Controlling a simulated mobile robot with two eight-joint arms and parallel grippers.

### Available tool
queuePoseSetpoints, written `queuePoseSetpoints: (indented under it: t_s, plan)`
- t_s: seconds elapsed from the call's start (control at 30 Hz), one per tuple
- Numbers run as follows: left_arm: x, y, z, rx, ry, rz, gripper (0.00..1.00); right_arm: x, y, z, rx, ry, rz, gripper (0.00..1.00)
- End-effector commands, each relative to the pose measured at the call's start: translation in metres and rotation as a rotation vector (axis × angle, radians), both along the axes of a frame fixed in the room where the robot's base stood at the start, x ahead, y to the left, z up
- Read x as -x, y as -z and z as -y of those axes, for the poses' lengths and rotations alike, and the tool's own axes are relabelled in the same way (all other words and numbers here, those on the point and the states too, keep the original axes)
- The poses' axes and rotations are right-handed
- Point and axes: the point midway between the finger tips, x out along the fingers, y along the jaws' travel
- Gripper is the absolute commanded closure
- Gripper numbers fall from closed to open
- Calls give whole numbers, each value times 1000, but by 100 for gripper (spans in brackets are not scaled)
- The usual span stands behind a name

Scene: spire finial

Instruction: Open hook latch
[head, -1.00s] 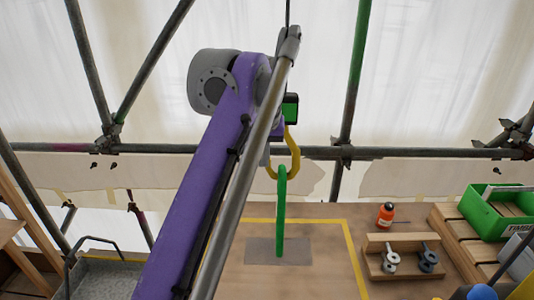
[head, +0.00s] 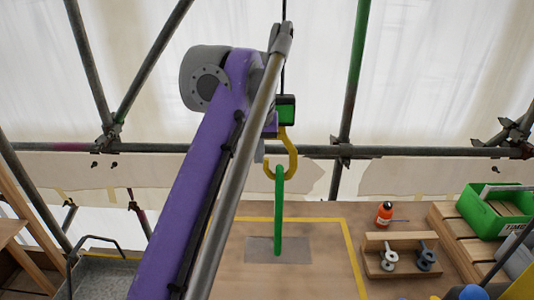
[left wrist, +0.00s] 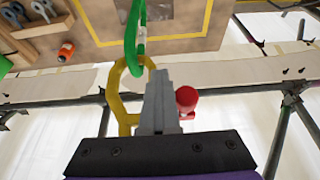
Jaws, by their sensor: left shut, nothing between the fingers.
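A yellow hook (head: 291,160) hangs below a green and black block (head: 286,110) in the head view. A green sling (head: 278,215) sits in the hook's bowl and reaches down to the wooden board. In the left wrist view the hook (left wrist: 116,95) and sling (left wrist: 131,40) are just left of my fingers. A red knob (left wrist: 187,98) is just right of them. My left gripper (left wrist: 157,75) is shut and empty, close beside the hook. In the head view my arm hides most of it. I cannot make out the latch clearly. My right gripper is not in view.
An orange bottle (head: 384,213) and a wooden holder with shackles (head: 399,257) stand on the board to the right. A green crate (head: 494,211) is farther right. Scaffold tubes (head: 345,152) cross behind the hook.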

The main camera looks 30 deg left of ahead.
Motion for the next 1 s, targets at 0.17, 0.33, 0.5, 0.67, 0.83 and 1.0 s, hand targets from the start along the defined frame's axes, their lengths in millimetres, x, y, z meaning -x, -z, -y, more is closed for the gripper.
queuePoseSetpoints:
  t_s: [0.17,0.33,0.5,0.67,0.83,1.0]
  plan:
    - [2,-4,-4,-4,-4,-1,100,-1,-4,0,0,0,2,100]
    - [2,-3,-4,-4,-4,-1,100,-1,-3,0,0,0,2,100]
    - [3,-4,-5,-4,-4,-1,100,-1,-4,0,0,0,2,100]
    - [4,-6,-7,-3,-5,-1,100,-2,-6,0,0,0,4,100]
    - [6,-9,-11,-4,-4,-1,100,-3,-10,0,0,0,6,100]
    - [9,-12,-15,-3,-4,0,100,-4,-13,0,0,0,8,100]
